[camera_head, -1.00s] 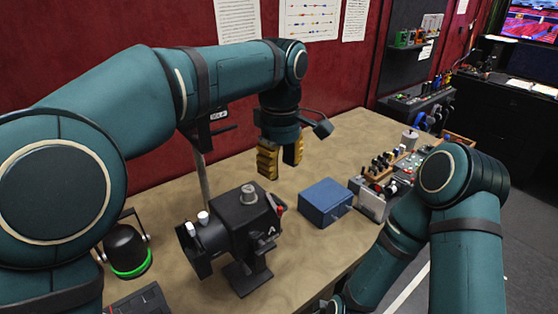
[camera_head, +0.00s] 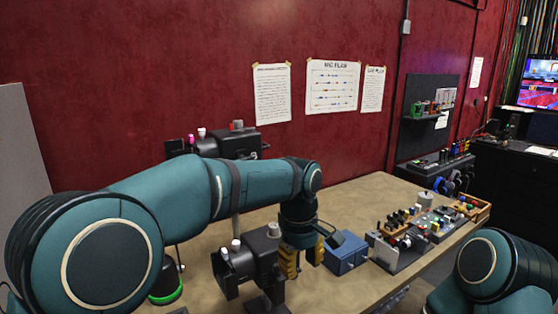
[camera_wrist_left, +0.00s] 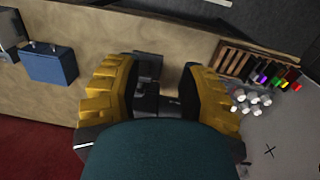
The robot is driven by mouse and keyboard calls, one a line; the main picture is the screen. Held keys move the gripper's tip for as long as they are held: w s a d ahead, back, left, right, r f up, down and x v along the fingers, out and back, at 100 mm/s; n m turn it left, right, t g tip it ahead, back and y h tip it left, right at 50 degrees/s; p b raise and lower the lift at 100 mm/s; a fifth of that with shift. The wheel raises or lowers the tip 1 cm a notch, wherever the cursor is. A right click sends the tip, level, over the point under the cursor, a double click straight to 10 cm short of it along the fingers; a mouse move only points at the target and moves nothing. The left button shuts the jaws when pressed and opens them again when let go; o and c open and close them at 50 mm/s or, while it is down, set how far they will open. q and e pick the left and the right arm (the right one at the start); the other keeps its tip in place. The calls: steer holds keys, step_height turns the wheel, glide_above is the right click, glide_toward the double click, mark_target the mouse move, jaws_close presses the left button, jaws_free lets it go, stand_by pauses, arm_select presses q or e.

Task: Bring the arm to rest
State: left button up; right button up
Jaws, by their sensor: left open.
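My left arm comes in from the left in the head view and bends down at its wrist. My left gripper (camera_head: 303,262) has yellow-padded fingers, set apart, over the table (camera_head: 345,196), between a black device and a blue box. In the left wrist view the gripper (camera_wrist_left: 158,75) is open, with a wide gap between its fingers. No held object is evident; a dark shape shows between and beyond the fingers. My right arm shows only in part at the lower right of the head view; its gripper is out of the picture.
The black device (camera_head: 237,268) stands just left of the gripper, the blue box (camera_head: 346,255) just right. A control panel (camera_head: 402,246) lies farther right. A black lamp with a green ring (camera_head: 166,294) is partly behind my arm.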

arm_select(q)
step_height(320, 180, down, 10)
steer(key=w+a+f+m, duration=0.1)
steer(key=w+a, duration=0.2)
steer(key=s+a+f+m+h, duration=0.15)
steer(key=s+a+f, duration=0.3)
steer(key=f, duration=0.55)
steer(key=s+a+f+m+h, duration=0.1)
steer(key=s+a+f+h, duration=0.3)
steer(key=f, duration=0.6)
steer(key=s+a+f+m+t+y, duration=0.1)
steer(key=s+a+f, duration=0.1)
steer(key=s, duration=0.3)
steer(key=s+a+f+t+y, duration=0.1)
steer(key=s+a+f, duration=0.15)
steer(key=s, duration=0.25)
step_height(320, 180, down, 10)
steer(key=d+b, duration=0.1)
steer(key=b, duration=0.7)
steer(key=shift+s+r+b, duration=0.15)
steer(key=shift+s+b, duration=0.15)
steer(key=shift+s, duration=0.1)
arm_select(e)
step_height(320, 180, down, 10)
steer(key=shift+w+a, duration=0.3)
